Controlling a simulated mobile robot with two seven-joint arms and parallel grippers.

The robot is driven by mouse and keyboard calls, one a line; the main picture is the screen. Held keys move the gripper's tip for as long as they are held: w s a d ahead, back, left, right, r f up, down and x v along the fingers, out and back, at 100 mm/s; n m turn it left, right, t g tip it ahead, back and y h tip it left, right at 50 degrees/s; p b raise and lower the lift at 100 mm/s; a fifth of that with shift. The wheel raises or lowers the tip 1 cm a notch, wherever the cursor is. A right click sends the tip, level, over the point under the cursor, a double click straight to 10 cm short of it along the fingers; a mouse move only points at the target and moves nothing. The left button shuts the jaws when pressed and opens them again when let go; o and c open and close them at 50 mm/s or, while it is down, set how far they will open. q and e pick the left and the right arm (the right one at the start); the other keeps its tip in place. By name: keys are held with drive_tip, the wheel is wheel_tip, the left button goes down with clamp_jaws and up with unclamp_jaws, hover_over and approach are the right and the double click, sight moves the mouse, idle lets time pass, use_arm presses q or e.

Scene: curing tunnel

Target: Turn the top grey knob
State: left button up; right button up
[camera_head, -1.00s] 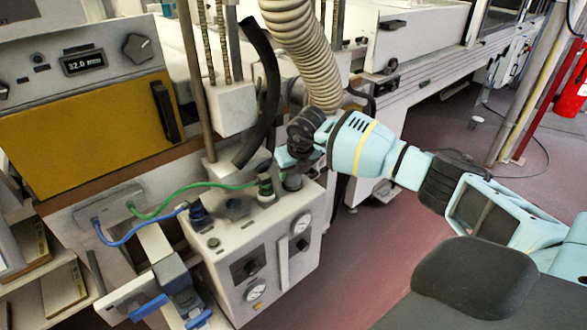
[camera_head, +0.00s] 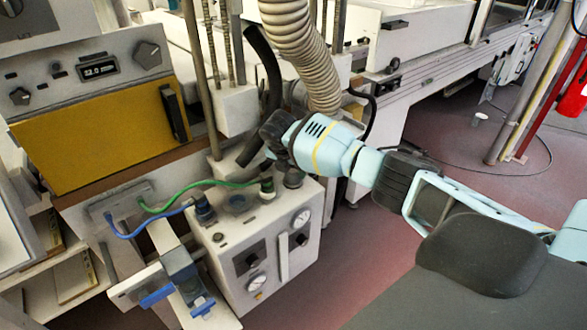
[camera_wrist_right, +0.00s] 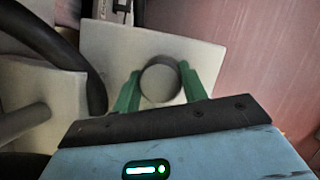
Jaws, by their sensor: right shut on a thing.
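The grey knob (camera_wrist_right: 161,80) is round and stands on top of the white control box. It sits between the two green fingers of my right gripper (camera_wrist_right: 160,88) in the right wrist view, and the gripper is shut on it. In the head view the grey knob (camera_head: 293,178) shows at the back of the box top, partly hidden behind my right gripper (camera_head: 281,164). My left gripper is not in view.
The white box (camera_head: 285,235) carries gauges and a blue fitting (camera_head: 203,209). A green hose (camera_head: 190,193) and a blue hose (camera_head: 140,229) run left from it. A beige corrugated duct (camera_head: 300,50) and a black hose (camera_head: 268,80) hang behind.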

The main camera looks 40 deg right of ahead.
drive_tip(key=shift+r+m+g+h, duration=0.1)
drive_tip(key=shift+m+g+h, duration=0.2)
drive_tip(key=shift+m, duration=1)
drive_tip(key=o, duration=0.8)
drive_tip(key=shift+o, duration=0.8)
